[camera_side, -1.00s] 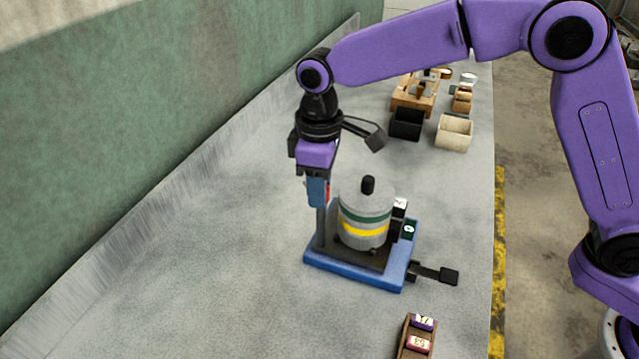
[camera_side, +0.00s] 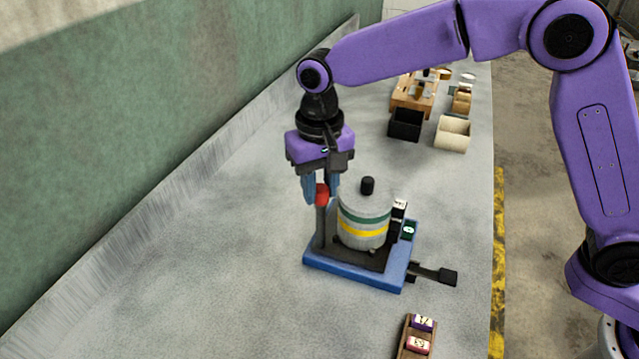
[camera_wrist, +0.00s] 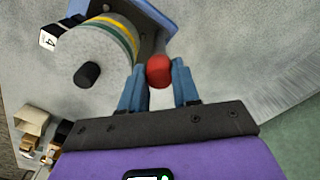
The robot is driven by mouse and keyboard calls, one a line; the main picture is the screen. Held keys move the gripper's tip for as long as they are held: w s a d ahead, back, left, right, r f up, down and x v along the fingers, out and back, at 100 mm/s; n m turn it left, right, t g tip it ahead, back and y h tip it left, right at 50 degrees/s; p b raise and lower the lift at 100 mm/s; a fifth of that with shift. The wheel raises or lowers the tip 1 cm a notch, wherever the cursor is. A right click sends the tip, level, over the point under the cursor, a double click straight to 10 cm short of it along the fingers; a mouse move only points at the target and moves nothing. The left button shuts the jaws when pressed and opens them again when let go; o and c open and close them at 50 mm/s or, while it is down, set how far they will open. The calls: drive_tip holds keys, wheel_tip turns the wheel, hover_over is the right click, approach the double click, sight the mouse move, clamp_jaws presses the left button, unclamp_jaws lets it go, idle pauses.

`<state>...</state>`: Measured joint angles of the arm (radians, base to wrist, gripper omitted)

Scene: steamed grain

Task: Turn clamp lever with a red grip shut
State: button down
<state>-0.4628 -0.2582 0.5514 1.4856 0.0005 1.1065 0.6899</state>
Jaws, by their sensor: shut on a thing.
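The clamp lever's red grip (camera_side: 322,194) sits at the top of an upright grey post on the left side of a blue base (camera_side: 350,272). My gripper (camera_side: 321,190) points down from above, with its blue fingers on both sides of the red grip, shut on it. In the wrist view the red grip (camera_wrist: 159,71) lies between the two blue fingertips (camera_wrist: 159,80). A grey cylinder (camera_side: 364,215) with green and yellow bands and a black knob stands on the base, just right of the lever. The lever's lower end is hard to make out.
A black handle (camera_side: 447,277) sticks out of the base's right side. A brown rack (camera_side: 404,345) with labelled blocks is at the front. A black bin (camera_side: 405,124), a cream bin (camera_side: 453,134) and wooden items stand at the back. The bench left of the base is clear.

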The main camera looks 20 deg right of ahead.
sight(321, 186)
drive_tip(key=shift+w+r+m, duration=0.1)
drive_tip(key=shift+w+m, duration=0.05)
drive_tip(key=shift+m, duration=0.95)
drive_tip(key=c, duration=0.8)
unclamp_jaws()
drive_tip(key=shift+r, duration=0.1)
wheel_tip(321, 186, up, 17)
drive_tip(key=shift+r, duration=0.1)
drive_tip(key=shift+d, duration=0.1)
drive_tip(key=s+d+f+n, duration=0.4)
drive_tip(key=s+d+f, duration=0.1)
drive_tip(key=s+d, duration=0.4)
drive_tip(key=s+d+f+n, duration=0.5)
drive_tip(key=s+d+f, duration=0.1)
drive_tip(key=s+d, duration=0.3)
drive_tip(key=s+d+f+n, duration=0.5)
drive_tip(key=s+d, duration=0.5)
drive_tip(key=shift+d+f, duration=0.2)
drive_tip(key=shift+d, duration=0.15)
